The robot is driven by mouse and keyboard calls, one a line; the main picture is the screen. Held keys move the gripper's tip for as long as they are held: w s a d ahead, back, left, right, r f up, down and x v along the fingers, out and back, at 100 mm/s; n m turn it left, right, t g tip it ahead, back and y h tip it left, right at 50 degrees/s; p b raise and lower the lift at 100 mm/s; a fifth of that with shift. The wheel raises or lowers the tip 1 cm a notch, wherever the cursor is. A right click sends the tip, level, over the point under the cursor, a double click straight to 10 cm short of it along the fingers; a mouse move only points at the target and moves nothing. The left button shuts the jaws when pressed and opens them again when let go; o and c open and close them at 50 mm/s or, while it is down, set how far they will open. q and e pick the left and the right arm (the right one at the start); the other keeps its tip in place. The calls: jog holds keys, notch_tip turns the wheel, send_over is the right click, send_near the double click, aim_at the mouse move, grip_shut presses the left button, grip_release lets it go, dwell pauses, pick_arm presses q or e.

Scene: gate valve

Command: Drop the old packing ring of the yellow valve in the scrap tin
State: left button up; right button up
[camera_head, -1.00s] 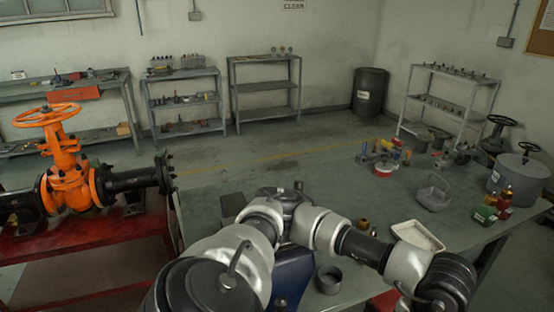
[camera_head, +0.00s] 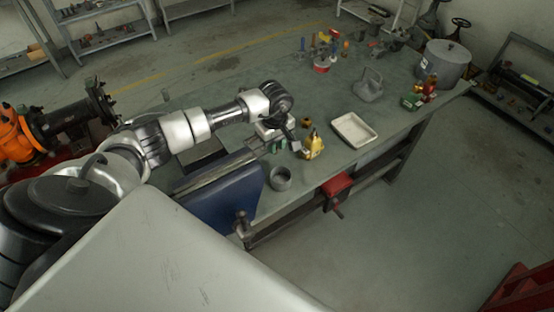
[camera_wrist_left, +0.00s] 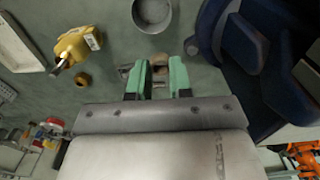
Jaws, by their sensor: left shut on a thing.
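My left gripper (camera_head: 279,144) is over the near part of the bench, close to a yellow valve (camera_head: 313,146). Its green fingers (camera_wrist_left: 157,76) are shut on a small brownish piece (camera_wrist_left: 158,66); whether this is the old packing ring I cannot tell. The yellow valve also shows in the left wrist view (camera_wrist_left: 76,46), left of the fingers. A round, open grey tin (camera_head: 280,179) stands on the bench near its front edge; in the left wrist view this tin (camera_wrist_left: 152,14) is just beyond the fingertips and looks empty. My right gripper is out of view.
A small brass part (camera_head: 306,121) lies beside the yellow valve. A white tray (camera_head: 354,130) lies to its right. A red vise-like fixture (camera_head: 337,187) is at the bench front. A grey caddy (camera_head: 369,85), bottles and a large pot (camera_head: 446,64) stand farther back.

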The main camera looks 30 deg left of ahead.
pick_arm(q)
notch_tip(320, 180, down, 6)
jog(key=b, duration=0.2)
jog(key=shift+b, duration=0.4)
jog(key=shift+r, duration=0.1)
jog(key=o, duration=0.8)
notch_tip(320, 180, up, 11)
jog(key=b, duration=0.3)
